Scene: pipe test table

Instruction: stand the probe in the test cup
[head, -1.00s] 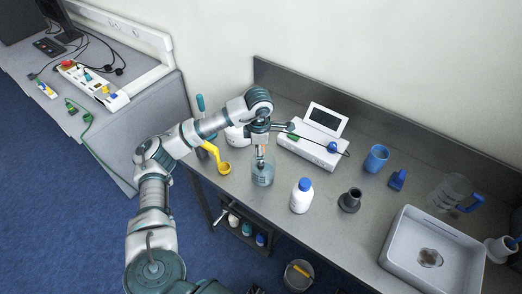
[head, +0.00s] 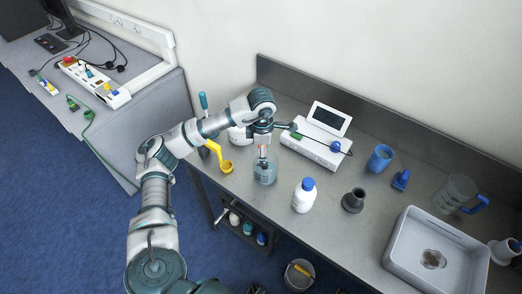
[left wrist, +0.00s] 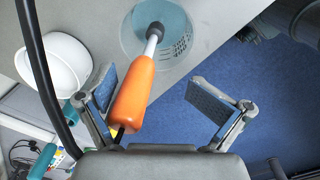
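The probe has an orange handle (left wrist: 134,95) and a thin grey metal shaft. In the left wrist view its shaft end is inside the round clear test cup (left wrist: 165,35), and the handle leans toward the left finger. My left gripper (left wrist: 162,103) is open, with its blue-padded fingers wide apart on either side of the handle. The handle is close to the left finger; I cannot tell if they touch. In the head view the cup (head: 265,173) stands on the bench under my left gripper (head: 263,154). The probe is barely visible there. My right gripper is not in view.
A white meter (head: 315,146) stands behind the cup. A blue-capped bottle (head: 304,196) and a dark grey fitting (head: 353,200) stand to the right. A yellow ladle-like item (head: 222,162) is left of the cup. A grey tray (head: 398,262) lies at the far right.

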